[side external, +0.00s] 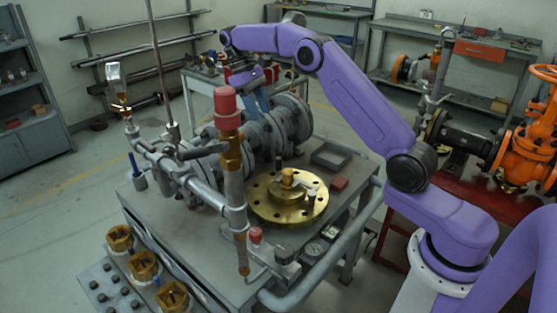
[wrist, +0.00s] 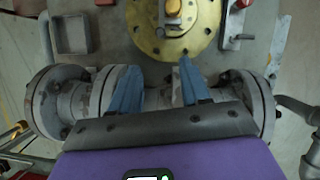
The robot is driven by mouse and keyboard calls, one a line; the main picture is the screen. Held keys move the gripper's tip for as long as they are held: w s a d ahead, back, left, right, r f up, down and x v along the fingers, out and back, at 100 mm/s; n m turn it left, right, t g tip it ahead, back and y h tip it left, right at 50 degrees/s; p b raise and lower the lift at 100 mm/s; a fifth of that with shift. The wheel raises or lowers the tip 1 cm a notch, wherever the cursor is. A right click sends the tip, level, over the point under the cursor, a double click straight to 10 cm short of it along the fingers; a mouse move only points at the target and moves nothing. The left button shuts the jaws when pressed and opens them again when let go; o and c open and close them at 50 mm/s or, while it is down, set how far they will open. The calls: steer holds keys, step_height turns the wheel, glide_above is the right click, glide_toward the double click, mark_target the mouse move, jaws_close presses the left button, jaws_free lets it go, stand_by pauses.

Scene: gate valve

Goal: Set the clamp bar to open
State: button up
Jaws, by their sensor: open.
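My gripper (wrist: 160,65) is open, with its two blue fingers apart and nothing visible between them. In the wrist view the fingers are over the grey flanged valve body (wrist: 72,100). In the side view my gripper (side external: 257,99) is at the far end of that valve body (side external: 275,130), pointing down. A small silver bar on a bracket (wrist: 238,40) stands right of the round brass flange (wrist: 152,35) in the wrist view. It may be the clamp bar, but I cannot tell for sure, nor its setting. The brass flange (side external: 262,205) lies on the bench in the side view.
A tall pipe with a red cap (side external: 227,105) rises in front of the valve body. An empty square tray (side external: 332,153) and a red block (side external: 339,184) lie beside the flange. An orange valve (side external: 535,130) stands at the right. Several brass fittings (side external: 145,265) line the front left.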

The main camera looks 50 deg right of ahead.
mark_target(278, 157)
steer(key=x, duration=1.7)
steer(key=shift+w, duration=0.1)
jaws_close()
